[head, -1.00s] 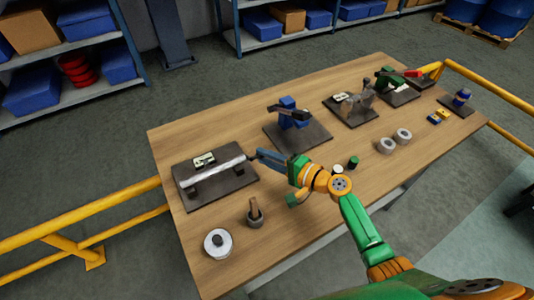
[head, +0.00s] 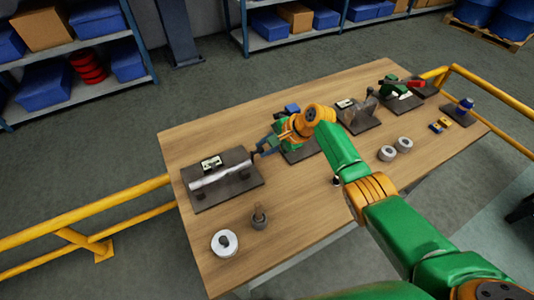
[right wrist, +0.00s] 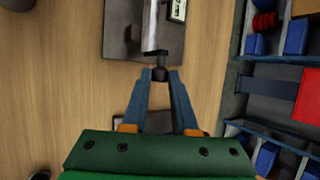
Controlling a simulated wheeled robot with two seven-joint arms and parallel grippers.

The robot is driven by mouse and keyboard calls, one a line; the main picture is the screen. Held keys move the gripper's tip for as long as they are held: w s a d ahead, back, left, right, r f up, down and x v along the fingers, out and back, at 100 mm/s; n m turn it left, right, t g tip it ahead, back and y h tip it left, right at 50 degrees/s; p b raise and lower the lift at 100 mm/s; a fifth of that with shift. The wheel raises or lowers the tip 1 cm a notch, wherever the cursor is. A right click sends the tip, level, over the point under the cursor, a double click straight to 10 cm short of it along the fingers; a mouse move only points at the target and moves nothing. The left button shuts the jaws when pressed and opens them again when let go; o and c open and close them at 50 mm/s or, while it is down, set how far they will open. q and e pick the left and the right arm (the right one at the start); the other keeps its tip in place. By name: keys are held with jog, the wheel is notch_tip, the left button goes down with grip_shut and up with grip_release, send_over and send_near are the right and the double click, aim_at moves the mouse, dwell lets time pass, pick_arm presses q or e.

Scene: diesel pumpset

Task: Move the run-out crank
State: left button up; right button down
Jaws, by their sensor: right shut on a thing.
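The run-out crank (right wrist: 160,72) is a small dark piece at the end of a bright metal shaft (head: 221,175). The shaft lies over supports on a dark plate (head: 206,200) at the left of the table, with a small light-faced gauge (head: 211,163) behind it. My right gripper (head: 260,149) is at the shaft's right end. In the right wrist view its two blue-grey fingers (right wrist: 160,78) are closed in on the crank, and their tips partly hide it. My left gripper is not in view.
A pale disc (head: 224,243) and a small dark cup (head: 259,220) stand at the table's front left. Two grey rings (head: 395,149) lie to the right. My right arm crosses the table and hides most of a blue-topped fixture (head: 292,108). Yellow rails (head: 60,222) flank the table.

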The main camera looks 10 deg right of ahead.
jog(key=shift+w+a+g+b, duration=0.1)
jog(key=shift+w+g+b, duration=0.1)
jog(key=shift+g+b, duration=0.25)
dwell(0.3)
jog(key=c, duration=0.7)
grip_release()
jog(key=shift+w, duration=0.1)
